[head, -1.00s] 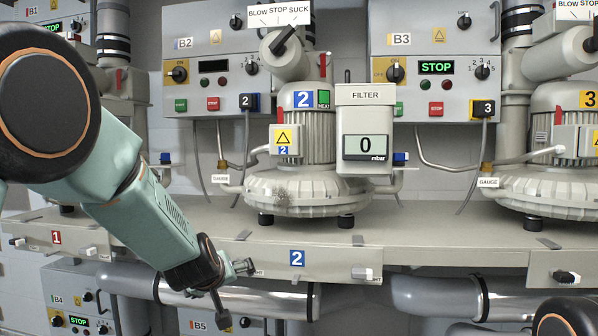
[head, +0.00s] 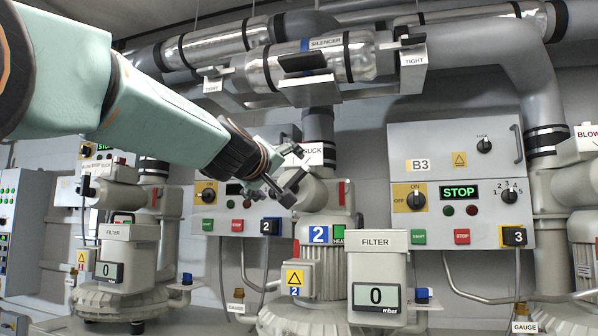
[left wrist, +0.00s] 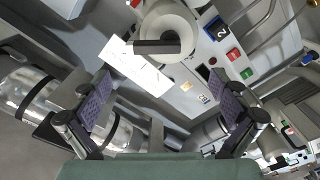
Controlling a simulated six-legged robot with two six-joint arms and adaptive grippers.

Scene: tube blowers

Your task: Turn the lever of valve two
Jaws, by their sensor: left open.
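Blower two (head: 318,233), with a blue "2" label, stands at centre in the head view. Its valve body (head: 313,194) is a cream pipe above it, with a white plate (head: 314,152) reading "SUCK"; the rest of the plate is covered. My left gripper (head: 285,170) is in front of this valve and hides its lever. In the left wrist view, the dark lever bar (left wrist: 157,47) crosses the round cream valve end, beside the white plate (left wrist: 135,62). My left gripper (left wrist: 170,88) is open and empty, its padded fingers wide apart, with the lever beyond them. My right gripper is out of view.
A filter box (head: 376,268) reading 0 stands in front of blower two. The B3 control panel (head: 458,150) is to the right. A silver silencer pipe (head: 345,62) with brackets runs overhead. Another blower (head: 115,298) stands at left.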

